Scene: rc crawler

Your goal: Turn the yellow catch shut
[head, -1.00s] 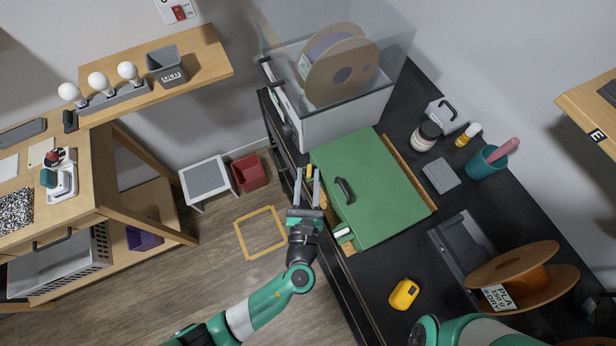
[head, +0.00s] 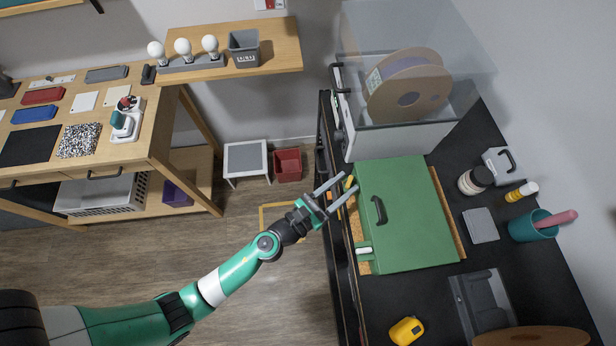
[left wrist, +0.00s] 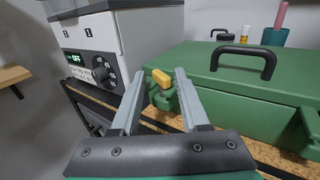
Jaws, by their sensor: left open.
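The green case (head: 405,225) lies closed-looking on the black bench, with a black handle (head: 379,210) near its left edge. The yellow catch (head: 350,182) is at that edge's far end. In the left wrist view the yellow catch (left wrist: 162,78) sits on a green mount between my fingertips, with visible gaps; I see no contact. My left gripper (head: 349,181) is open, its two grey fingers pointing at the catch. It also shows in the left wrist view (left wrist: 160,76). A white catch (head: 364,251) is at the case's near end. My right gripper is out of view.
A grey dryer with a filament spool (head: 408,88) stands just beyond the case. A yellow tape-measure-like object (head: 406,330) lies nearer. A teal cup (head: 531,227) and bottles are to the right. Open floor lies left of the bench edge.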

